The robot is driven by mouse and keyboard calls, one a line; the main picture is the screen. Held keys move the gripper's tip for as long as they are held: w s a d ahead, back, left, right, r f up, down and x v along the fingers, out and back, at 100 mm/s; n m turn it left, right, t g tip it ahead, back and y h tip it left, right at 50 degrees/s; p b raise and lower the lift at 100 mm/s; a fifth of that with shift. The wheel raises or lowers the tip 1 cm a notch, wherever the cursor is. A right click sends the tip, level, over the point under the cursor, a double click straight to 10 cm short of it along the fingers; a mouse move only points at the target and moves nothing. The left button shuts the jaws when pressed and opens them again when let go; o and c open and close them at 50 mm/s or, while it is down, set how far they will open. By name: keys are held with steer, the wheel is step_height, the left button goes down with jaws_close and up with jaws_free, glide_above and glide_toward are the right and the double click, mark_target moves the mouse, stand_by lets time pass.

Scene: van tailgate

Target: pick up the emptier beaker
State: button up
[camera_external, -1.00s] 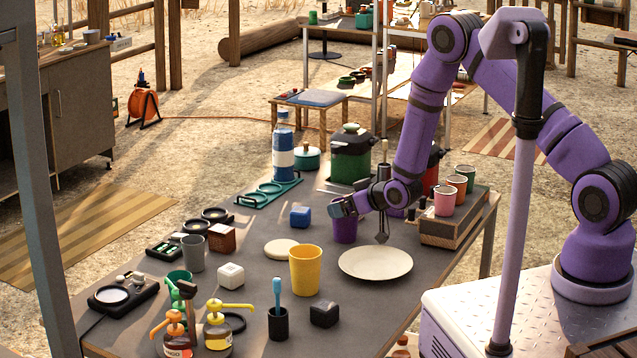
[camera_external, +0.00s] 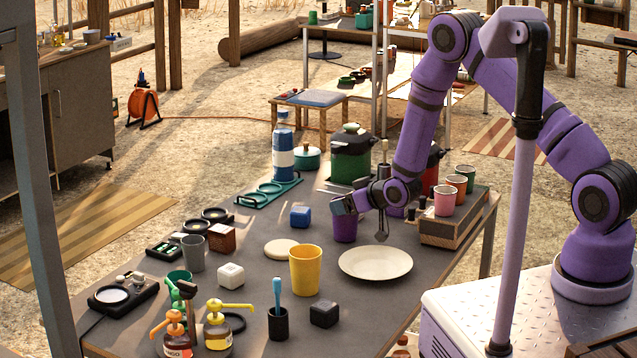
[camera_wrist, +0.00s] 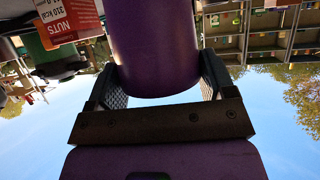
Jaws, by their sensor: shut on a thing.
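A purple beaker (camera_external: 344,230) stands on the dark table, left of the white plate. My gripper (camera_external: 346,207) is at its upper part, shut on it. In the wrist view the purple beaker (camera_wrist: 152,45) fills the space between my two fingers (camera_wrist: 160,85), which touch its sides. A larger yellow beaker (camera_external: 305,271) stands upright to the left and nearer the camera. The contents of the beakers cannot be made out.
The white plate (camera_external: 375,263) lies close right of the purple beaker. A wooden box (camera_external: 450,231) with pink, orange and green cups stands farther right. A blue cube (camera_external: 300,216), a cream disc (camera_external: 281,248) and a black cube (camera_external: 324,313) are nearby. A bottle (camera_external: 283,160) stands behind.

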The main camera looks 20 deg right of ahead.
steer(key=s+d+r, duration=0.2)
steer(key=s, duration=0.5)
steer(key=s+d+r, duration=0.2)
steer(key=s, duration=0.6)
steer(key=shift+d+r, duration=0.3)
stand_by(0.4)
steer(key=shift+s, duration=0.15)
stand_by(1.7)
